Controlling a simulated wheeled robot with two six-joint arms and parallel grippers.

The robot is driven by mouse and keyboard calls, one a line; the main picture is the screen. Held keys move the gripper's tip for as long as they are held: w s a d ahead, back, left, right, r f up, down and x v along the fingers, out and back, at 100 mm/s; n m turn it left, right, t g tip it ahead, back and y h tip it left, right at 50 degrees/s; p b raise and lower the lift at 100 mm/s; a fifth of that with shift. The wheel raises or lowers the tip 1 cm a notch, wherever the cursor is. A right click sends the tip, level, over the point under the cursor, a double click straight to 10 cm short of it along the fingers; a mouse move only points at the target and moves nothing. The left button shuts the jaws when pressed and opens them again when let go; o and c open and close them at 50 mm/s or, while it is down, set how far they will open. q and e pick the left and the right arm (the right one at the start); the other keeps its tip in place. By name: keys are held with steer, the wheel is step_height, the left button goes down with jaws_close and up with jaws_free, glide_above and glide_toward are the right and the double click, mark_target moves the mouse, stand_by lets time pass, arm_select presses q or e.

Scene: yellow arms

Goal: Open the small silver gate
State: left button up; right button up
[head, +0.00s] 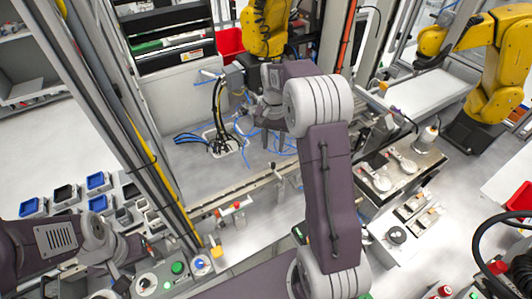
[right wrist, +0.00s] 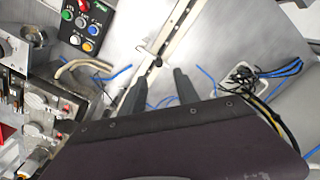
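A long silver rail (head: 240,197) runs across the work surface below my right gripper. A small upright metal piece (head: 279,180) stands at this rail; I cannot tell for certain that it is the silver gate. In the right wrist view a small dark-tipped fitting (right wrist: 158,62) sits on the rail just beyond the fingers. My right gripper (head: 274,140) points down over the surface, behind the rail. The right wrist view shows its two dark fingers (right wrist: 160,86) apart with nothing between them. My left gripper (head: 128,247) is low at the left, near a button panel; its fingers are unclear.
Black cables and blue hoses (head: 222,140) rise from an opening left of my right gripper. A post with a yellow cable (head: 150,150) stands between the arms. Button boxes (head: 177,268) are at the front. Yellow robot arms (head: 490,70) stand behind. Fixtures (head: 385,175) fill the right bench.

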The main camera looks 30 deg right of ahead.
mark_target(273, 163)
step_height(273, 163, down, 8)
steer(key=shift+s+f+p, duration=0.1)
steer(key=shift+f+p, duration=0.05)
steer(key=shift+p, duration=0.8)
steer(key=shift+f, duration=0.35)
jaws_close()
stand_by(0.6)
